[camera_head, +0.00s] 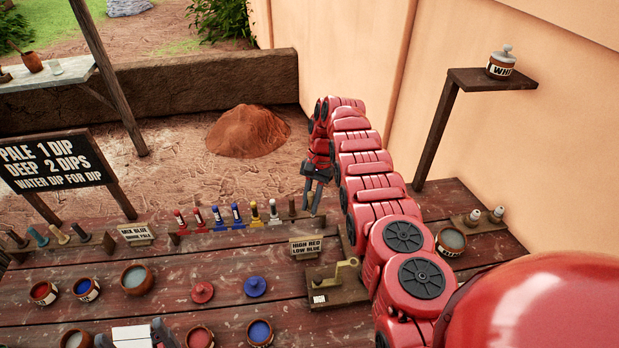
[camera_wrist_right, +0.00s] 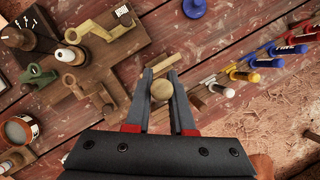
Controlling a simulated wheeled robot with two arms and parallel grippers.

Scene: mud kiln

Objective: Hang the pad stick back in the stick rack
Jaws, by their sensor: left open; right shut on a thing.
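My right gripper (camera_head: 313,208) is shut on the pad stick, over the right end of the stick rack (camera_head: 240,228). In the right wrist view, the stick's round wooden end (camera_wrist_right: 162,90) sits between the fingertips of the right gripper (camera_wrist_right: 163,82). Its lower part is hidden, and I cannot tell if it touches the rack. Sticks with red, blue, yellow and white parts stand upright in the rack, with a brown one (camera_head: 292,207) just left of my right gripper. My left gripper (camera_head: 133,333) is open at the bottom edge, its fingers beside a white block (camera_head: 132,338).
A brass lever on a wooden base (camera_head: 340,285) stands near my right arm. A sign (camera_head: 306,246) stands before the rack. Red lid (camera_head: 202,292), blue lid (camera_head: 255,287) and several paint pots fill the front. Another stick row (camera_head: 60,240) is at left.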

